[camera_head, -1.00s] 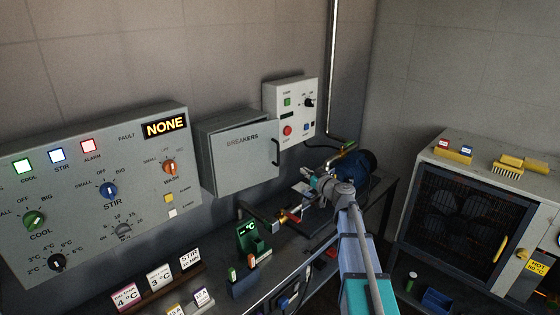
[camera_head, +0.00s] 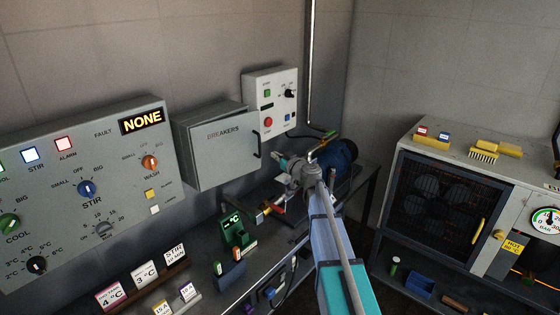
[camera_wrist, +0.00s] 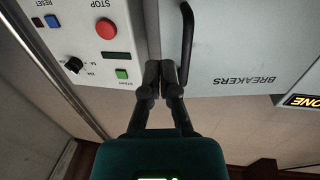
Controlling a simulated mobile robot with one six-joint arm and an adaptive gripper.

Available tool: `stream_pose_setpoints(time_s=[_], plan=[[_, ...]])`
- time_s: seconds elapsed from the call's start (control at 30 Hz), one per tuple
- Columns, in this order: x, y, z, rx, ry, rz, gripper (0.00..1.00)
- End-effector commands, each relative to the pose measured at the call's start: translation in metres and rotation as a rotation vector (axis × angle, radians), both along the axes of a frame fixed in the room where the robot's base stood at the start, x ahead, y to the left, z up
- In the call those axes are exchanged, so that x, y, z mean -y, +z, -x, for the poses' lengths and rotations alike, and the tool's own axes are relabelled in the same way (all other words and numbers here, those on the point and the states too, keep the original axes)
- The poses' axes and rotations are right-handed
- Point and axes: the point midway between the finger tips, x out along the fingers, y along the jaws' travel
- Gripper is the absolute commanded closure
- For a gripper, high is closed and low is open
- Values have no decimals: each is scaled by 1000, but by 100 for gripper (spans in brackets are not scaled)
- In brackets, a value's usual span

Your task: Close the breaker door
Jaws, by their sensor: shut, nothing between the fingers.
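The breaker door (camera_head: 222,153) is a grey panel marked BREAKERS on the wall-mounted breaker box (camera_head: 178,150). In the head view it stands a little ajar, with a gap along its top. Its black handle (camera_head: 256,144) is on the right side. In the wrist view the door (camera_wrist: 240,50) appears upside down, with the handle (camera_wrist: 187,40) just beyond the fingers. My gripper (camera_wrist: 161,66) is shut and empty, its fingertips near the door's handle-side edge. I cannot tell whether they touch the door.
A control box (camera_head: 270,103) with a red stop button is right of the breaker box. A large knob panel (camera_head: 85,190) is to the left. Below, the bench holds a green display unit (camera_head: 236,231), label cards (camera_head: 145,275), pipes and a blue motor (camera_head: 341,155).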

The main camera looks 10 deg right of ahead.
Motion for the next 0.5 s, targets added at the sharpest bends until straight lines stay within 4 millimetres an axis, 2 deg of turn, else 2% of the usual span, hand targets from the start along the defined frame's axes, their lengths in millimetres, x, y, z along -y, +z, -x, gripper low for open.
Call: stream_pose_setpoints(time_s=[0.03,0.2,0.5], plan=[[-3,0,-11,0,0,0,100],[-16,0,-34,0,2,0,100],[-30,0,-63,0,1,0,100]])
